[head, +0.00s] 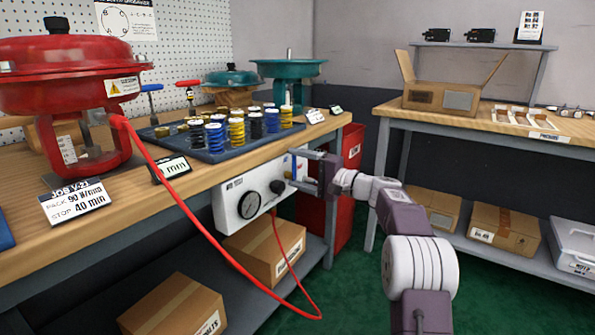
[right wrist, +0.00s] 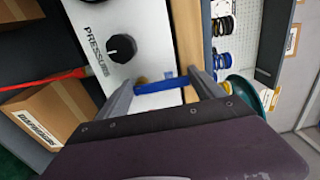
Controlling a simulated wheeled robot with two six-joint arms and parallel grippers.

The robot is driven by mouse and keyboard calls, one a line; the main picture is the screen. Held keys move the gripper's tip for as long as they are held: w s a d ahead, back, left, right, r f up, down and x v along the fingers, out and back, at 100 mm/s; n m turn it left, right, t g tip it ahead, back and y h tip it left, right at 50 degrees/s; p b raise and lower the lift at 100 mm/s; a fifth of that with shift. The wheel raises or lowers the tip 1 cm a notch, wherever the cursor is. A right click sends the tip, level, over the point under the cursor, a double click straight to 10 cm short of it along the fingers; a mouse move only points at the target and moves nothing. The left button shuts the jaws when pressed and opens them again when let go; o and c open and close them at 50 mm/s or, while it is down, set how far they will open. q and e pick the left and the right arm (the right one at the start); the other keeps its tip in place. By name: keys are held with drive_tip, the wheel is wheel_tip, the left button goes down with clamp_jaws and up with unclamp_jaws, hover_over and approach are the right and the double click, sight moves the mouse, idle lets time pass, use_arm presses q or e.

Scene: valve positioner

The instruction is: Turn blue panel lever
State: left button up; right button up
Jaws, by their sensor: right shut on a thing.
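The white control panel (head: 232,207) hangs under the front edge of the workbench, with a round gauge and a black knob (head: 277,187). My right gripper (head: 292,168) is at the panel's right end. In the right wrist view the blue lever (right wrist: 162,85) spans crosswise between the two fingers of my right gripper (right wrist: 158,82), which is shut on it. The black knob (right wrist: 121,48) and the word PRESSURE show beside it on the panel (right wrist: 110,20). In the head view the fingers mostly hide the lever. My left gripper is not in view.
The workbench (head: 120,190) above carries a red valve actuator (head: 65,75) and a tray of colored springs (head: 215,145). A red hose (head: 205,235) loops down to the panel. Cardboard boxes (head: 265,250) lie on the lower shelf. A red cabinet (head: 340,215) stands behind my right gripper.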

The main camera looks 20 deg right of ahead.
drive_tip(key=o, duration=2.1)
drive_tip(key=p+v, duration=0.3)
drive_tip(key=v, duration=0.6)
